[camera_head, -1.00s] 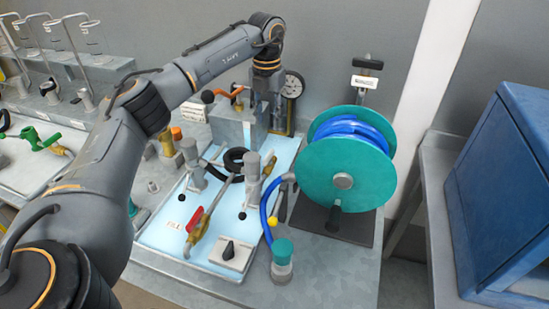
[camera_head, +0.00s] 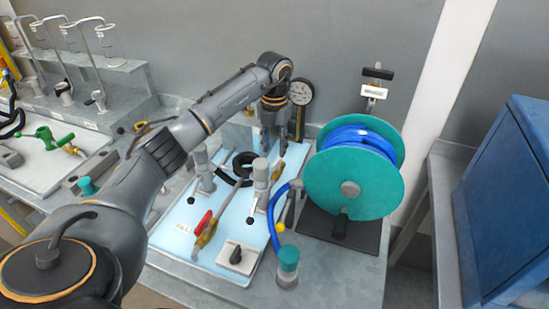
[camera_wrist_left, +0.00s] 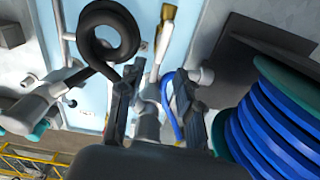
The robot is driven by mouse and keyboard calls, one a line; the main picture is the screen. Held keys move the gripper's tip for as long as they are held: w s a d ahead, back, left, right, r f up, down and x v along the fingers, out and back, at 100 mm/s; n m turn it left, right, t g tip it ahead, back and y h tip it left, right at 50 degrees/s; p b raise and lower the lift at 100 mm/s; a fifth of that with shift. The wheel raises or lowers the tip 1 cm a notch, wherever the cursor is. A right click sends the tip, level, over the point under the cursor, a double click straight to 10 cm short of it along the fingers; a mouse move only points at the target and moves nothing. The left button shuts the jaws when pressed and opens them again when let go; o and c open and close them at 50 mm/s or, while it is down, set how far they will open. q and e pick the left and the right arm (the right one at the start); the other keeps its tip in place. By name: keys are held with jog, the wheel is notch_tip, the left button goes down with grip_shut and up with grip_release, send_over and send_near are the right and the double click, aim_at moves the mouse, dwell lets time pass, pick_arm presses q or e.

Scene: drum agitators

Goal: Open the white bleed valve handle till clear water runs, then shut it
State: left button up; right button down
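My left gripper (camera_head: 272,135) points down over the far part of the pale blue panel (camera_head: 182,238), above a grey upright fitting (camera_head: 262,177). Its two fingers are apart, with nothing held between them. In the left wrist view, the open fingers (camera_wrist_left: 155,105) stand either side of a grey fitting. A slim white handle (camera_wrist_left: 157,58) shows beyond them, near a brass piece (camera_wrist_left: 167,14). The handle looks untouched; in the head view it is hard to make out beside the gripper. I cannot see any running water. My right gripper is not in view.
A teal reel with blue hose (camera_head: 355,185) stands close to the right. A black coil (camera_wrist_left: 105,35) lies just left of the fingers. A red-handled valve (camera_head: 203,222) and a black knob (camera_head: 237,256) sit nearer. A gauge (camera_head: 301,92) is behind.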

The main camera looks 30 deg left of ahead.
aim_at(274, 164)
pick_arm(q)
notch_tip(274, 164, down, 6)
jog(key=shift+p, duration=0.45)
grip_shut()
